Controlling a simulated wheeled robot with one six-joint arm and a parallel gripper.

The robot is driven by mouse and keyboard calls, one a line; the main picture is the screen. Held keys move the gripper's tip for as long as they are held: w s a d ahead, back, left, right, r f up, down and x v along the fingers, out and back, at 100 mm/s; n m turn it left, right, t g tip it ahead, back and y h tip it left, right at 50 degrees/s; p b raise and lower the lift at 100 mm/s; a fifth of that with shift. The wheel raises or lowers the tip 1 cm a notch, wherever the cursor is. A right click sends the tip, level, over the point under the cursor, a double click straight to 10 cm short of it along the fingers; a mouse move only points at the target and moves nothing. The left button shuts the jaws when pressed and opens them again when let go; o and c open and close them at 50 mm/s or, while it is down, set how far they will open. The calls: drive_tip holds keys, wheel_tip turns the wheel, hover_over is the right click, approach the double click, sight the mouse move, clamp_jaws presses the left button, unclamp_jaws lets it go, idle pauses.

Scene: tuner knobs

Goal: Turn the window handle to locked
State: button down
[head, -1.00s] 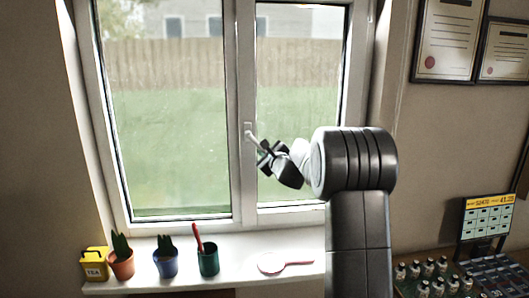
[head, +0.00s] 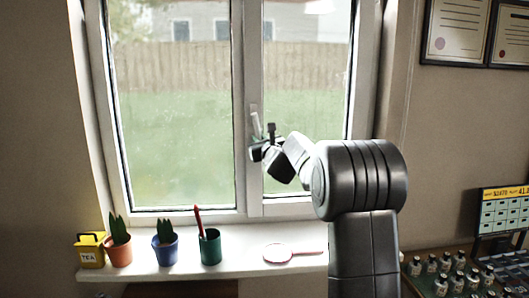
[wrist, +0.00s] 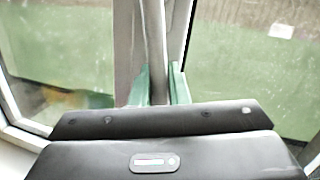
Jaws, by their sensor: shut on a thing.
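The window handle (head: 256,124) is a pale lever on the middle upright of the white window frame. In the head view it stands close to vertical, with a slight tilt, and my gripper hides its lower part. In the wrist view the lever (wrist: 156,45) runs up between the two green fingertips. My gripper (head: 260,146), also in the wrist view (wrist: 161,84), is shut on the lever. Whether the handle is at its locked stop cannot be told.
Several small bottles stand on a table at lower right. Framed certificates (head: 453,32) hang at right.

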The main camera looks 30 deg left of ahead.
drive_tip(key=m+b, duration=0.1)
drive_tip(key=s+a+m+b, duration=0.1)
drive_tip(key=b, duration=0.1)
drive_tip(key=shift+a+f+m+t, duration=0.1)
drive_tip(key=shift+f+m+t, duration=0.05)
drive_tip(key=shift+m+t, duration=0.2)
drive_tip(key=c, duration=1.4)
unclamp_jaws()
drive_tip(key=shift+a, duration=0.1)
drive_tip(key=shift+c, duration=0.2)
drive_tip(key=shift+s, duration=0.1)
drive_tip(key=b+v, duration=0.5)
drive_tip(key=v, duration=0.8)
drive_tip(key=shift+s+d, duration=0.2)
drive_tip(key=shift+d, duration=0.15)
